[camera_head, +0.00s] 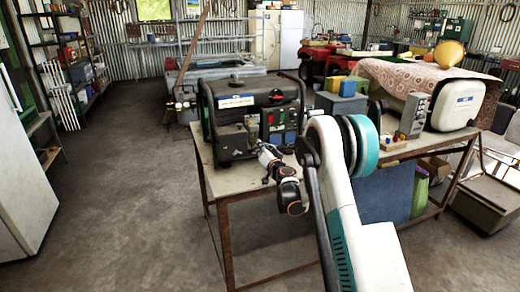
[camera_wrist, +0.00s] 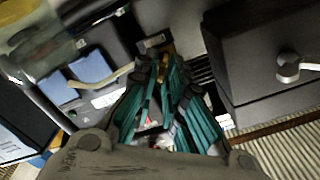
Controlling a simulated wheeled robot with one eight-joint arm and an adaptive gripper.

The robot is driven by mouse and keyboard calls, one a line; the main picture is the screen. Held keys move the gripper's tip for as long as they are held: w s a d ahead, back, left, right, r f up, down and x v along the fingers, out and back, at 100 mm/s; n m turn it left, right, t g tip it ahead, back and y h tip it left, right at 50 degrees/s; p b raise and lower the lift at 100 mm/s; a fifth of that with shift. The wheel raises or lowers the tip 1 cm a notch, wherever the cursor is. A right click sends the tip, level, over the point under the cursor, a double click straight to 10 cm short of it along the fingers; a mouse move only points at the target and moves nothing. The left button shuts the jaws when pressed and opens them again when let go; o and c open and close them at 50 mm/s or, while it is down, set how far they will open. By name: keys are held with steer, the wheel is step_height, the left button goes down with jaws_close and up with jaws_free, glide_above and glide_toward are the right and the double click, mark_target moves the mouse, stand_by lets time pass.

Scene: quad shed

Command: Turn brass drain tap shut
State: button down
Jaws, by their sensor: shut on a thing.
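The brass drain tap shows in the wrist view only as a small yellow-brown piece (camera_wrist: 163,68) at my fingertips; most of it is hidden by the fingers. My gripper (camera_wrist: 164,82), with teal and dark grey fingers, is closed around this piece. I cannot tell the angle of the tap's handle. In the head view my arm reaches over the bench to the front of a black generator (camera_head: 252,105), and the tap cannot be made out there.
The generator stands on a workbench (camera_head: 232,182). In the wrist view, two blue blocks (camera_wrist: 92,67) are left of my fingers, and a dark box (camera_wrist: 265,75) with a silver knob (camera_wrist: 289,68) is close on the right. The floor (camera_head: 120,190) left of the bench is clear.

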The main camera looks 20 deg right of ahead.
steer(key=m, duration=0.7)
steer(key=f+m, duration=0.1)
steer(key=m, duration=0.2)
steer(key=shift+d, duration=0.3)
steer(key=shift+m, duration=0.4)
steer(key=c, duration=1.8)
jaws_free()
steer(key=s, duration=1.2)
steer(key=shift+d, duration=0.3)
